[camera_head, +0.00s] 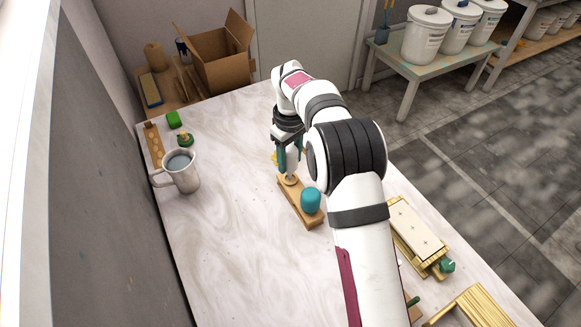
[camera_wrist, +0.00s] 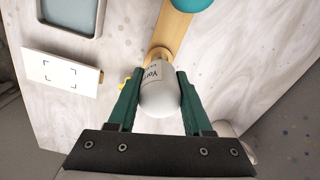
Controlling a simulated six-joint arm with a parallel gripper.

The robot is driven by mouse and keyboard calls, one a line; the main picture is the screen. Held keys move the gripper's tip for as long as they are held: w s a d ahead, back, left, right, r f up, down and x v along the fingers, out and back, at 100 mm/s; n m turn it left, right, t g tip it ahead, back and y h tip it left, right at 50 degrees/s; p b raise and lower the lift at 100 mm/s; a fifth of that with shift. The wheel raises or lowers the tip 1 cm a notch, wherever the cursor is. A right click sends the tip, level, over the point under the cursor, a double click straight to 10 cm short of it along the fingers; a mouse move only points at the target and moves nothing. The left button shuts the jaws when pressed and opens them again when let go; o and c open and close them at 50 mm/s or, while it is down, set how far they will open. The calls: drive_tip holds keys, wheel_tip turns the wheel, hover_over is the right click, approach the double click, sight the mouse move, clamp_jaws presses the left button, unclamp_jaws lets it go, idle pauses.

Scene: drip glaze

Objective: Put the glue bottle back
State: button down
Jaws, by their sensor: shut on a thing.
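The white glue bottle (camera_wrist: 160,98), with dark lettering on its side, is between the green fingers of my gripper (camera_wrist: 157,76), which is shut on it. In the head view the bottle (camera_head: 292,160) is upright at the far end of a narrow wooden holder (camera_head: 299,207). Its lower end meets or hangs just above a pale round spot there; I cannot tell if it is seated. The holder also shows in the wrist view (camera_wrist: 171,32). A teal rounded object (camera_head: 311,200) stands on the holder's near end. My gripper (camera_head: 288,158) is partly hidden by my arm.
A wooden frame with a pale panel (camera_head: 418,228) lies right of my arm. The table's left-front area is clear.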

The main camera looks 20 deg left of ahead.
sight(290, 169)
drive_tip(key=shift+f, duration=1.9)
drive_tip(key=shift+f, duration=0.2)
drive_tip(key=shift+c, duration=1.6)
unclamp_jaws()
